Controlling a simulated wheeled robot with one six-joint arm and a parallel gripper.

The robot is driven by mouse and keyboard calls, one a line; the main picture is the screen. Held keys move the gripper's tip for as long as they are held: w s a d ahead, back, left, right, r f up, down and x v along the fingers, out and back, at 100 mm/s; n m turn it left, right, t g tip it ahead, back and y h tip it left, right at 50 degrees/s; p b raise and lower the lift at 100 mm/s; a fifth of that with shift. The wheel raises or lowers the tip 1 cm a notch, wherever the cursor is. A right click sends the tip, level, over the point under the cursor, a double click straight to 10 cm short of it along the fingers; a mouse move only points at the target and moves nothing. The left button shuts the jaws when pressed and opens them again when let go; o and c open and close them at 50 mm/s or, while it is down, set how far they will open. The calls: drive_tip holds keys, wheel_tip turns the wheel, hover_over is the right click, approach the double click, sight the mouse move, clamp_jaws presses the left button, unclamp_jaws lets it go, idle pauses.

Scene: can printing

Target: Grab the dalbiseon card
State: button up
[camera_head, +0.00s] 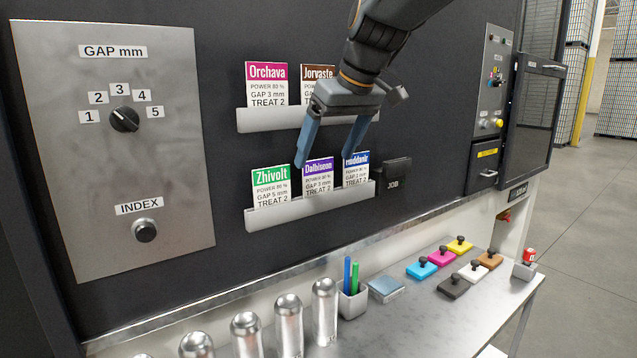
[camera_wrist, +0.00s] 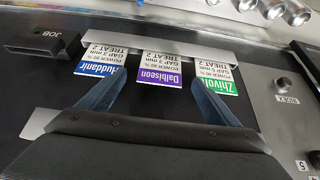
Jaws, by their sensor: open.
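The Dalbiseon card (camera_head: 319,176), with a purple header, stands in the lower card rack (camera_head: 262,219) between the green Zhivolt card (camera_head: 271,184) and the blue card at its right (camera_head: 356,172), whose name reads like Huddanir. My gripper (camera_head: 328,160) is open, its two blue fingers reaching down on either side of the Dalbiseon card. In the wrist view the Dalbiseon card (camera_wrist: 159,75) shows upside down between the spread fingertips. The fingers overlap the edges of the neighbouring cards in view. I cannot tell whether they touch any card.
The upper rack (camera_head: 270,119) holds the Orchava card (camera_head: 267,84) and the Jorvaste card (camera_head: 318,80), partly behind my gripper. A black JOB slot (camera_head: 394,175) is right of the lower rack. Metal cans (camera_head: 289,325), a pen cup (camera_head: 352,300) and coloured blocks (camera_head: 441,258) stand on the bench below.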

sight(319, 171)
drive_tip(key=shift+p+x, duration=0.9)
drive_tip(key=shift+x, duration=1.3)
drive_tip(key=c, duration=1.4)
drive_tip(key=shift+r, duration=0.1)
